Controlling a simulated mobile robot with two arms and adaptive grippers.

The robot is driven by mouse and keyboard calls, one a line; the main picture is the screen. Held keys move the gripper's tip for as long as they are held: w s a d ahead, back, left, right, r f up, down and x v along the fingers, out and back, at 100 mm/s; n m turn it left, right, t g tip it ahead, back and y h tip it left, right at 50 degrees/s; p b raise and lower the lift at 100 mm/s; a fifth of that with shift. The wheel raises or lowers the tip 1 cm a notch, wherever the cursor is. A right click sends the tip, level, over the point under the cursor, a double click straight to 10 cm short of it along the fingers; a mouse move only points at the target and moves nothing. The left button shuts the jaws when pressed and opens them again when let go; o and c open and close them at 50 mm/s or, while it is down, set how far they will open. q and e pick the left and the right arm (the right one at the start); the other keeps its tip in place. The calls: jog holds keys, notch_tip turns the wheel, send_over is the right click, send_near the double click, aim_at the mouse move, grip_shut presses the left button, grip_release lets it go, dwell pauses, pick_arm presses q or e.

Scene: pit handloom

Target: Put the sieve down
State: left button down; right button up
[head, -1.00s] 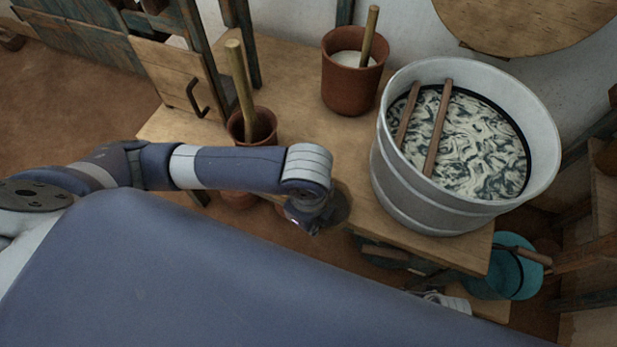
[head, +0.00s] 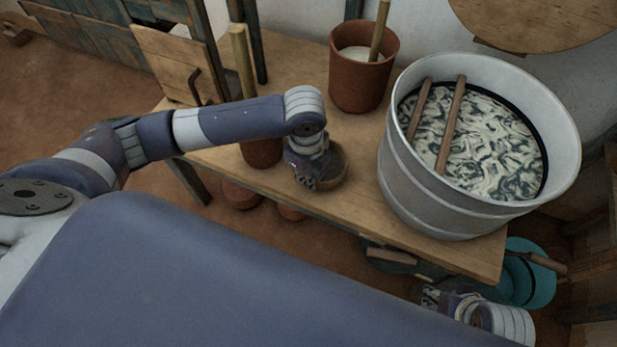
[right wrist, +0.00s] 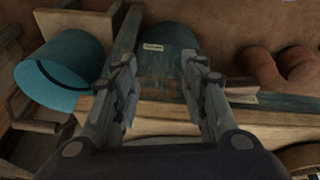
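The sieve (head: 334,168), small and round with a tan rim and a darker inside, is at my left gripper (head: 304,184), near the table's front edge. My gripper covers part of it and appears shut on its near-left side. I cannot tell whether its underside touches the table (head: 360,195). My right gripper (right wrist: 165,78) is open and empty in the right wrist view, fingers well apart. In the head view only part of my right arm shows at the bottom right.
A large metal tub (head: 440,205) with swirled liquid and two sticks stands right of the sieve. A clay pot (head: 362,85) with white contents is behind; another clay pot (head: 262,152) is left, partly hidden by my arm. A turquoise bucket (head: 530,280) is low at the right.

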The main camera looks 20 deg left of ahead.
pick_arm(q)
jog(key=shift+f, duration=0.3)
pick_arm(e)
jog(key=shift+s+r, duration=0.2)
jog(key=shift+r, duration=0.25)
pick_arm(q)
jog(key=c, duration=2.2)
grip_release()
jog(key=shift+f, duration=0.1)
jog(key=o, duration=0.4)
pick_arm(e)
jog(key=shift+f, duration=0.15)
pick_arm(q)
jog(key=shift+r, duration=0.4)
jog(key=shift+s+r+p, duration=0.15)
jog(key=shift+r+p, duration=0.85)
jog(key=shift+r, duration=1.85)
jog(key=shift+s+r+p, duration=0.15)
jog(key=shift+r+p, duration=0.85)
jog(key=shift+r, duration=1.85)
pick_arm(e)
notch_tip(320, 180, down, 14)
jog(key=shift+w+g, duration=0.2)
jog(key=shift+g, duration=0.2)
